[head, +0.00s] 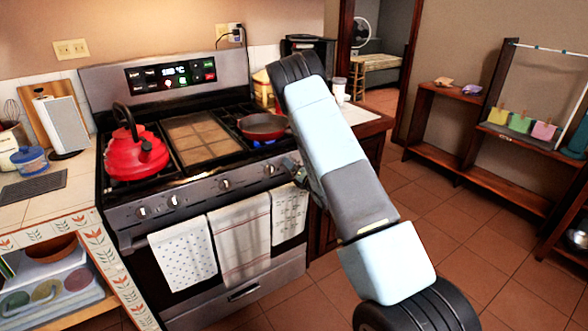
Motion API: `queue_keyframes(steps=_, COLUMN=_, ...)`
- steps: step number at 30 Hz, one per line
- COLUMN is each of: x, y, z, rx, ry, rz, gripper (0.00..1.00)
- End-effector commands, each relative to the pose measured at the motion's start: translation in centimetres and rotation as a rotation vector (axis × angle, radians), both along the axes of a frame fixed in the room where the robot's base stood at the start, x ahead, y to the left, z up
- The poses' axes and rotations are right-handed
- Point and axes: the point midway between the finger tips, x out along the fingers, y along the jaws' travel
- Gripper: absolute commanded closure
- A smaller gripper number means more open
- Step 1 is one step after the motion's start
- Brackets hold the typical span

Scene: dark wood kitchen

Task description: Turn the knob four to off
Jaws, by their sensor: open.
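The stove (255,283) stands at the left with a row of several knobs along its sloped front panel. From left to right I see knobs at the left end (142,212), beside it (173,201), near the middle (225,184) and to the right (269,169). No number labels are readable, and the knobs' exact angles are too small to tell. My gripper (291,167) is at the right end of the panel, open, partly hidden by my arm. The panel behind it is covered, so I cannot tell whether it touches a knob.
Towels (240,247) hang from the oven handle just below the knobs. A wooden-edged counter (364,121) adjoins the stove's right side. The tiled floor at right is clear.

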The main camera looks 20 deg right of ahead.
Motion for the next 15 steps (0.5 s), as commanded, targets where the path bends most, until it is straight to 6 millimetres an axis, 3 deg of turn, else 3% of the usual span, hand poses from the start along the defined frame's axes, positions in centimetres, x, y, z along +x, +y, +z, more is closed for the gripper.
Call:
queue_keyframes(steps=6, x=-0.01, y=0.0, z=-0.01, rx=0.0, ry=0.0, rz=0.0, gripper=0.3)
queue_keyframes(steps=15, x=-0.03, y=-0.02, z=-0.02, rx=0.0, ry=0.001, rz=-0.001, gripper=0.58)
